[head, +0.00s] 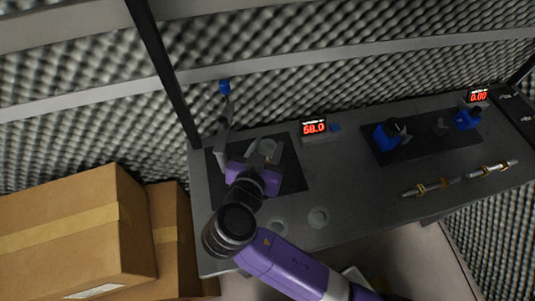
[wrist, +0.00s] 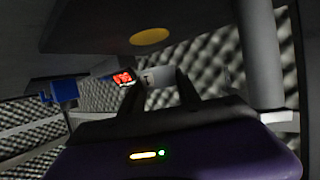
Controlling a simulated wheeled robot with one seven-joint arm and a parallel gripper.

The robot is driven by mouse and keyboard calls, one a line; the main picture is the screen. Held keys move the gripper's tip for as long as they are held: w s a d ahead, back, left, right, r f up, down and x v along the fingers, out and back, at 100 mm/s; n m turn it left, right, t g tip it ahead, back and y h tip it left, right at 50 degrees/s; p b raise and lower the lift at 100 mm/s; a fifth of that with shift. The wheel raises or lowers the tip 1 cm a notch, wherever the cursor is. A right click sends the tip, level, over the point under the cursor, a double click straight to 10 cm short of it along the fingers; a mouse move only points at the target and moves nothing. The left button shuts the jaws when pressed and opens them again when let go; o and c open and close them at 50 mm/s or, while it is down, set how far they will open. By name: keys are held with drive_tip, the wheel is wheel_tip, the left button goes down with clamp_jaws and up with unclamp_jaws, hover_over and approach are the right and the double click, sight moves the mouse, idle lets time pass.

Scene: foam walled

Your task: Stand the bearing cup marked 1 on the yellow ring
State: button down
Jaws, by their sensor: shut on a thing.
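My gripper (head: 266,154) is above the dark mat at the left of the bench in the head view. In the wrist view, my gripper's dark fingers (wrist: 159,90) are shut on a pale grey cup (wrist: 162,73). The cup also shows in the head view (head: 269,146). A small dark mark is on its side, too small to read surely. The yellow ring (wrist: 150,37) shows as a yellow ellipse on a dark surface in the wrist view, which seems upside down. The cup is apart from the ring there. In the head view I cannot see the ring.
A post with a blue knob (head: 224,87) stands just left of my gripper. A red display (head: 314,127) is to the right. Two grey round pieces (head: 318,217) (head: 277,228) are near the front edge. Blue devices (head: 390,135) and brass-fitted rods (head: 430,187) lie right. Boxes (head: 75,235) stand left.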

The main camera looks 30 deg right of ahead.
sight(268, 157)
drive_tip(key=shift+f, duration=1.95)
drive_tip(key=shift+f, duration=0.15)
drive_tip(key=c, duration=0.9)
unclamp_jaws()
drive_tip(key=shift+r, duration=0.3)
drive_tip(key=b+v, duration=0.1)
drive_tip(key=v, duration=1.1)
